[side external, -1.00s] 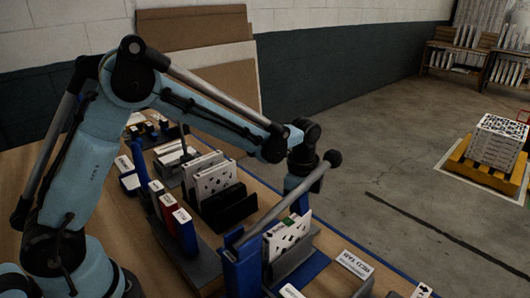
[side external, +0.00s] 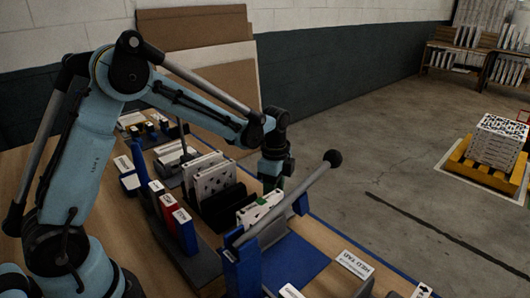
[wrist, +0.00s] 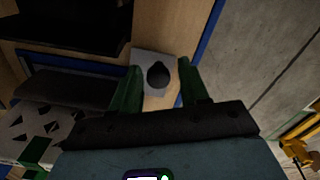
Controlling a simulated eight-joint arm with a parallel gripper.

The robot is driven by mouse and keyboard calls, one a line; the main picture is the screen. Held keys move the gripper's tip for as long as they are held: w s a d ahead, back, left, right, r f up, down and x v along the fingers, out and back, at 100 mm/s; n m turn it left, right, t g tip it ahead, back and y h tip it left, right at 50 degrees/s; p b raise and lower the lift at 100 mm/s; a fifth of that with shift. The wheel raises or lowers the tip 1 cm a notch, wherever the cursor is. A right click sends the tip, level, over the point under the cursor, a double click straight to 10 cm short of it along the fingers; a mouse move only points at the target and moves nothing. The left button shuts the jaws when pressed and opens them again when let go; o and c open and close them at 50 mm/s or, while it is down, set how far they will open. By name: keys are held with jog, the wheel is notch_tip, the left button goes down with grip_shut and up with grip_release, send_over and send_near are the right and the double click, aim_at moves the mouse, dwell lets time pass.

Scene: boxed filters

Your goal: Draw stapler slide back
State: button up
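My gripper (wrist: 160,65) shows two green fingers in the wrist view, spread apart. A dark round knob (wrist: 158,77) on a grey block (wrist: 145,60) lies between them, with gaps visible on both sides. In the side view my gripper (side external: 277,184) points down behind the stapler's lever (side external: 290,202), its fingertips hidden.
A blue plate (side external: 295,262) lies bare right of the stapler. Red and blue boxes (side external: 175,220) and white boxes in a black holder (side external: 210,178) stand at left. A yellow pallet (side external: 470,170) with stacked boxes is on the floor.

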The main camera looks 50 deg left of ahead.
jog(key=shift+o, duration=0.6)
jog(key=shift+d, duration=0.15)
jog(key=shift+r, duration=0.2)
notch_tip(320, 180, up, 12)
jog(key=shift+f, duration=0.1)
jog(key=s+d+n+t, duration=0.1)
jog(key=s+n+t, duration=0.6)
jog(key=s+n, duration=0.6)
jog(key=shift+s+d+f, duration=0.25)
jog(key=shift+s+f, duration=0.2)
jog(key=shift+s, duration=0.8)
